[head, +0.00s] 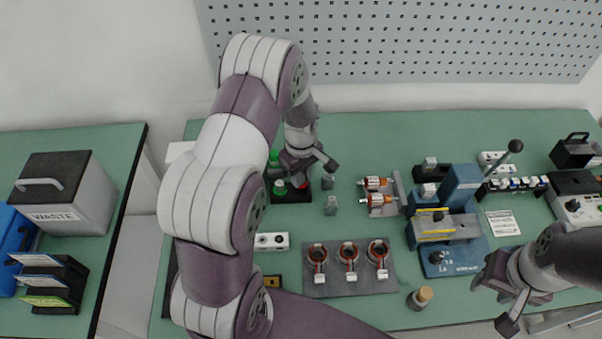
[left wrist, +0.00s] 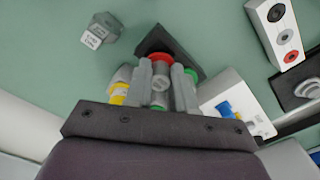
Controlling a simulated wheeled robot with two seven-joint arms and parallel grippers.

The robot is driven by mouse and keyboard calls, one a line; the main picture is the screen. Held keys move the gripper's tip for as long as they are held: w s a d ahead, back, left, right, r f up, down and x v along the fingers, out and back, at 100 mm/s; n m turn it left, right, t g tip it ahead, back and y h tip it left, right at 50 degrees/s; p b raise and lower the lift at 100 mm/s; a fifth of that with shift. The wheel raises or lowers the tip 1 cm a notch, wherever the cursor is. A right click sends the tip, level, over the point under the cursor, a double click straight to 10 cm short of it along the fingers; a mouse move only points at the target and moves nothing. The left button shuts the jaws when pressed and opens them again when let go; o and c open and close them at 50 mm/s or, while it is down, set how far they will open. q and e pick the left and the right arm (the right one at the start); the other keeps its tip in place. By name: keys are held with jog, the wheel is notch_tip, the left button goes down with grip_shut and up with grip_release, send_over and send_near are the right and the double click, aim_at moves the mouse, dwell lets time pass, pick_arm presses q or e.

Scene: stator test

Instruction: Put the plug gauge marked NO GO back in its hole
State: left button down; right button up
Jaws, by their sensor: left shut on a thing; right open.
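My left gripper (head: 303,172) is at the back of the bench, low over a small black block (head: 291,197). It is shut on a grey plug gauge with a red collar (left wrist: 160,57). In the left wrist view the gauge lies between the two fingers, its red end over the black block (left wrist: 178,42). I cannot tell whether it is in a hole, and I cannot read its marking. Green-topped parts (head: 280,186) stand close beside the gripper. My right gripper (head: 494,303) is open and empty at the front right.
A grey mat (head: 333,280) with three wound stators lies in front. A blue fixture (head: 455,255) stands to the right. My left arm hides part of the bench.

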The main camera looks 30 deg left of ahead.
pick_arm(q)
jog(key=shift+d+f, duration=0.1)
jog(key=shift+f, duration=0.1)
jog(key=shift+f, duration=0.2)
dwell(0.3)
jog(key=shift+f, duration=0.15)
jog(key=shift+f+b, duration=0.3)
jog(key=shift+f, duration=0.05)
jog(key=shift+f, duration=0.1)
jog(key=shift+f, duration=0.4)
jog(key=c, duration=0.9)
grip_release()
